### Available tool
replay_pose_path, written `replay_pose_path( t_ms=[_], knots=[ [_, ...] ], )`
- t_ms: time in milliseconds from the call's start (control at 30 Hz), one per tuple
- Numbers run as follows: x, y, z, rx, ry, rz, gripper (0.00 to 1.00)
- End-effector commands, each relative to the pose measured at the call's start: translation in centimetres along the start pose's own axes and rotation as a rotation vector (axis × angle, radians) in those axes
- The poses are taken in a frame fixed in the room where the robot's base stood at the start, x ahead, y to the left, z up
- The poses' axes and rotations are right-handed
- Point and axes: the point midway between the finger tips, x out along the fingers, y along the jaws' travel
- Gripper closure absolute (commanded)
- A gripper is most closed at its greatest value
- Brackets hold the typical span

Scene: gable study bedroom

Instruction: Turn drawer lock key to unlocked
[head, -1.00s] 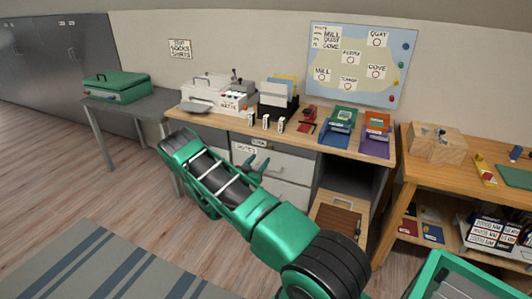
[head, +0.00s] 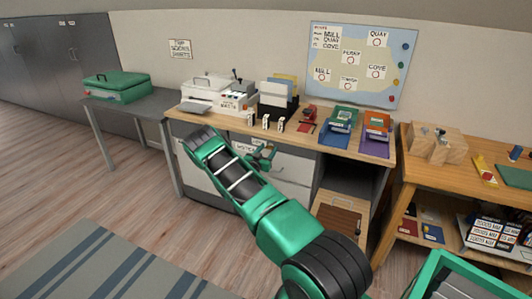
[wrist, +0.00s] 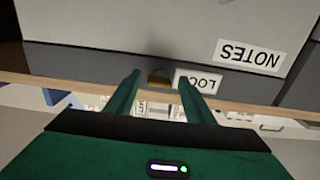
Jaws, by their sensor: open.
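My gripper (head: 263,156) is in front of the desk's drawer fronts, just below the desktop edge. In the wrist view, which is upside down, the open gripper (wrist: 160,82) has one finger on each side of a small brass-coloured lock piece (wrist: 160,77). I cannot tell whether the fingers touch it or how the key is turned. A partly covered lock label (wrist: 197,79) is beside it, behind the right finger. The pale drawer front (wrist: 120,25) bears a NOTES label (wrist: 249,57). In the head view my arm and gripper hide the lock.
The wooden desktop (head: 225,119) holds a white machine (head: 206,88), several small upright blocks, a red stapler-like item (head: 308,119) and coloured trays (head: 340,125). A side table with a green case (head: 117,88) stands left. A wooden bench (head: 415,170) stands right.

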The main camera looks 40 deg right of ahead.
Motion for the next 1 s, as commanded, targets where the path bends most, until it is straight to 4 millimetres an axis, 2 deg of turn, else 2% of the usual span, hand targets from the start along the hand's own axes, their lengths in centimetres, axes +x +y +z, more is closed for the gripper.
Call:
replay_pose_path(
  t_ms=[167, 200, 300, 367, 667, 1000],
  knots=[
    [0.00, 0.01, 0.00, 0.000, 0.000, 0.000, 0.52],
    [0.00, 0.01, 0.00, 0.000, 0.000, 0.000, 0.56],
    [-0.01, 0.01, 0.00, 0.000, 0.000, 0.000, 0.80],
    [-0.01, 0.00, 0.00, 0.000, 0.000, 0.000, 0.93],
    [-0.05, -0.08, -0.01, -0.022, 0.000, -0.001, 0.93],
    [-0.08, -0.15, -0.03, -0.216, 0.001, -0.002, 0.93]
  ],
)
